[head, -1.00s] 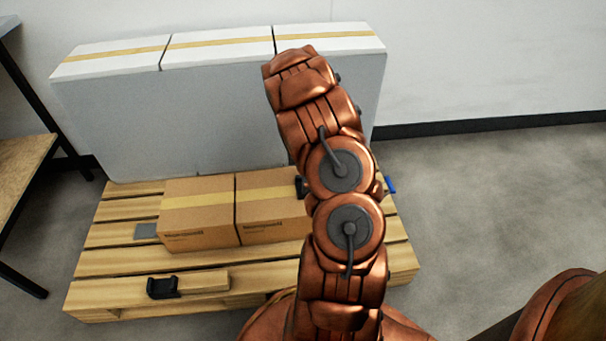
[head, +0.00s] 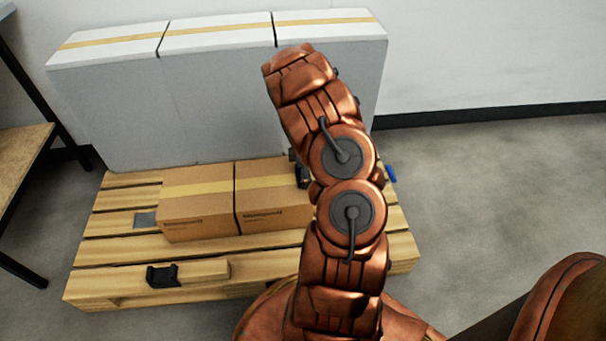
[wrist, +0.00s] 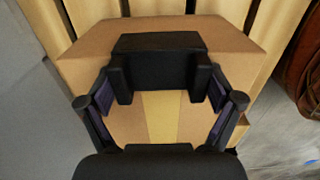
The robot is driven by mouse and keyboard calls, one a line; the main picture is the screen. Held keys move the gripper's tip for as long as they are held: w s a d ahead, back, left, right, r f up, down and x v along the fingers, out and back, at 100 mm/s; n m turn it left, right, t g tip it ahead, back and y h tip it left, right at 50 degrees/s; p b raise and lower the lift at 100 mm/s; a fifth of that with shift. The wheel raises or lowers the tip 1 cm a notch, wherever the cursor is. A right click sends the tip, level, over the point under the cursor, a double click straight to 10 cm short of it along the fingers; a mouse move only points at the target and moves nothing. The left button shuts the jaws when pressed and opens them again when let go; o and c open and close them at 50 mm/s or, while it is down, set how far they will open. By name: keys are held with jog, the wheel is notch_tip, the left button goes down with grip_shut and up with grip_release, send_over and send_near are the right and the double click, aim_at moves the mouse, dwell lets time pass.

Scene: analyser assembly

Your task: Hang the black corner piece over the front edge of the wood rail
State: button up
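A black corner piece (wrist: 160,42) is between the fingertips of my gripper (wrist: 160,78) in the wrist view, and the fingers are shut on its sides. It is above the cardboard boxes. In the head view my arm hides most of the gripper; a small dark part (head: 303,177) shows at the arm's left edge. The wood rail (head: 205,270) is a short wooden strip at the pallet's front left. Another black corner piece (head: 162,276) sits at the rail's left part, at its front edge.
Two cardboard boxes (head: 195,205) stand side by side on the pallet (head: 130,250). Large grey boxes (head: 220,100) with white tops stand behind them. A grey plate (head: 146,219) lies left of the cardboard. A shelf (head: 22,150) is at far left.

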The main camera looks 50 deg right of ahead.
jog(key=shift+c, duration=1.1)
jog(key=shift+r+p, duration=1.1)
jog(key=shift+r, duration=1.9)
